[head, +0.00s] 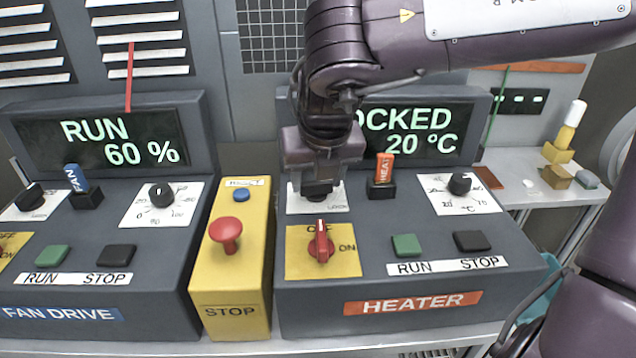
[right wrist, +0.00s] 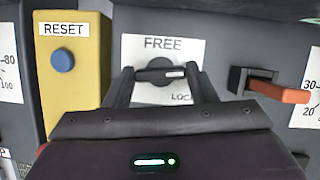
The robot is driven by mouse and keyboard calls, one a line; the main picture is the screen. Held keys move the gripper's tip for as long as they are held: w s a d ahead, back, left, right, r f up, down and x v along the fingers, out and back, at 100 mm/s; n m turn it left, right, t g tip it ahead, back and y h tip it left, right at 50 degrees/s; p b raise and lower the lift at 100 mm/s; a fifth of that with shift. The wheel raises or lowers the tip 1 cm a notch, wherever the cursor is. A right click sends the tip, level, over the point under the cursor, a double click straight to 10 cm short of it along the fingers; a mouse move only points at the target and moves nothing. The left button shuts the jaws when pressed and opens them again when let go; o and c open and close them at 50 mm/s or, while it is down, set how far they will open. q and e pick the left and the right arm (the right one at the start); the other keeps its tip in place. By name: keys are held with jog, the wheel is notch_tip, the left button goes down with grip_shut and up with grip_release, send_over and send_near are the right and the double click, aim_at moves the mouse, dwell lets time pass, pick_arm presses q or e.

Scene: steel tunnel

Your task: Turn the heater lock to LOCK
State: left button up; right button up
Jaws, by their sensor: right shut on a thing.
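The heater lock is a small black knob on a white plate (right wrist: 186,49) marked FREE at the top and, partly covered, LOCK at the lower right. In the right wrist view, my right gripper (right wrist: 160,76) has one finger on each side of the knob (right wrist: 157,65) and is shut on it. The knob's white mark points right. In the head view, my right gripper (head: 318,188) comes down over the plate and hides most of the knob. The heater display (head: 423,131) reads "OCKED" and "20 °C"; its left part is hidden behind my arm. My left gripper is out of view.
Close by on the heater console are a red ON/OFF switch (head: 320,242), an orange key tag (head: 384,167), a temperature dial (head: 459,184), and green (head: 406,245) and black (head: 471,241) buttons. The yellow box left of it bears a red stop button (head: 226,232).

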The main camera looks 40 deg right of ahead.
jog(key=shift+w+m+h+b, duration=0.1)
jog(key=shift+m+h+b, duration=0.25)
jog(key=shift+m, duration=0.55)
jog(key=o, duration=1)
jog(key=shift+v, duration=3.9)
jog(key=shift+w+r, duration=0.1)
